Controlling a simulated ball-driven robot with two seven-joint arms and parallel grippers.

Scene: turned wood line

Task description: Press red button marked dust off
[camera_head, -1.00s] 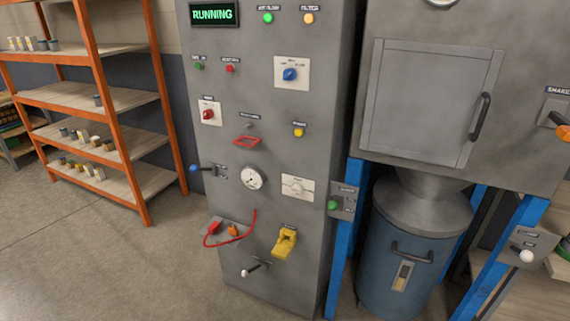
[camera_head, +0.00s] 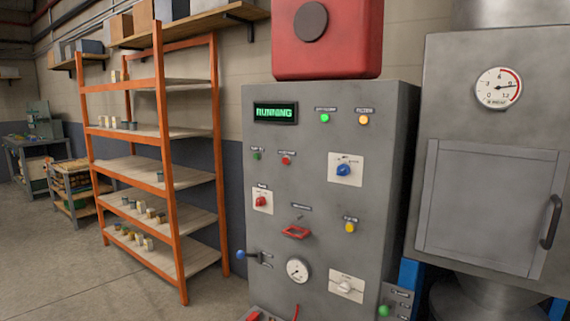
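A grey control cabinet (camera_head: 326,135) stands right of the middle, with a lit display (camera_head: 275,112) reading RUNNING. A small red button (camera_head: 286,160) sits on the upper left of its front, under a label too small to read for certain. A small green button (camera_head: 257,155) is just left of it. A larger red knob (camera_head: 261,201) on a white plate is lower left. Neither of my grippers is in view, and nothing covers the red button.
The panel also bears a blue knob (camera_head: 343,169), a yellow button (camera_head: 350,227), a red guard (camera_head: 295,232) and a blue-tipped lever (camera_head: 242,254) jutting left. A grey machine with a door (camera_head: 486,208) stands right. An orange shelf rack (camera_head: 167,150) stands left, with open floor before it.

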